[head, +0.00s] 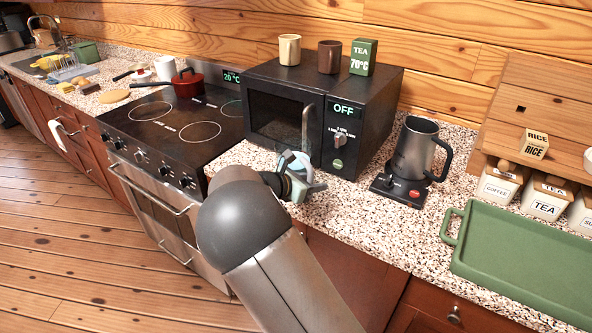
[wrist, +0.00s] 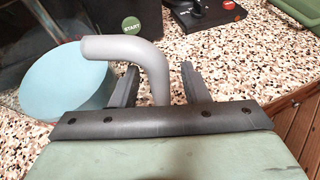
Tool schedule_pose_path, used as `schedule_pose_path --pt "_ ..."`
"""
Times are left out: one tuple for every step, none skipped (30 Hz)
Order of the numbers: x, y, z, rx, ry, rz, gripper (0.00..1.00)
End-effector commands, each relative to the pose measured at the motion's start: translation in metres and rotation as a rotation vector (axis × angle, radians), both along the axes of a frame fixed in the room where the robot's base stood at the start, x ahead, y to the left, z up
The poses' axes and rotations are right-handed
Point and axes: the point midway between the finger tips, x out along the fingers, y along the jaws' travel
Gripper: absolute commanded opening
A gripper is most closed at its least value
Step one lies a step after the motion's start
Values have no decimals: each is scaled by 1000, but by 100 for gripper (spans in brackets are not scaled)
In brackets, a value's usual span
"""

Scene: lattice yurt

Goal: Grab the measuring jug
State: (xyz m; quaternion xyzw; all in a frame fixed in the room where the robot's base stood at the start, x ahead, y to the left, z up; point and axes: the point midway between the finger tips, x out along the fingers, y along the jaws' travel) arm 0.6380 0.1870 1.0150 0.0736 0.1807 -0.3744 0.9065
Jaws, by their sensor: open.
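A pale blue round vessel (wrist: 62,88), which looks like the measuring jug, stands at the left of the wrist view on the speckled counter. A thick grey bent handle (wrist: 125,50) shows at its right side. My gripper (wrist: 160,78) is open, with one finger on each side of the handle's downward part. I cannot tell whether the fingers touch it. In the head view my gripper (head: 304,184) is at the counter's front edge before the microwave. The jug (head: 291,160) is mostly hidden behind it there.
The black microwave (head: 272,118) stands close behind the jug, with two cups and a tea box on top. A dark kettle (head: 415,150) on its base and a green tray (head: 520,258) are to the right. The stove (head: 170,125) is left.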

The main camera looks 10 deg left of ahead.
Motion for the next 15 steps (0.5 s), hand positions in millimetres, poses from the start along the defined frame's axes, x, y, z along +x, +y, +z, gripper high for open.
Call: schedule_pose_path --pt "4 -4 -1 -1 0 -2 41" --pt "5 -6 -2 -1 0 -1 41" --pt "7 -7 -3 -1 -1 0 41" --pt "8 -8 -4 0 0 0 41" --pt "8 -8 -4 0 0 1 41" --pt "8 -8 -5 1 -1 1 41" --pt "8 -8 -5 1 -1 1 41" --pt "8 -8 -5 1 -1 1 41" --pt "8 -8 -5 1 -1 1 41" --pt "8 -8 -5 1 -1 1 41" --pt "8 -8 -5 1 -1 1 39" --pt "8 -8 -5 1 -1 1 28" --pt "8 -8 -5 1 -1 1 19" --pt "8 -8 -5 1 -1 1 11" --pt "8 -8 -5 1 -1 1 0"
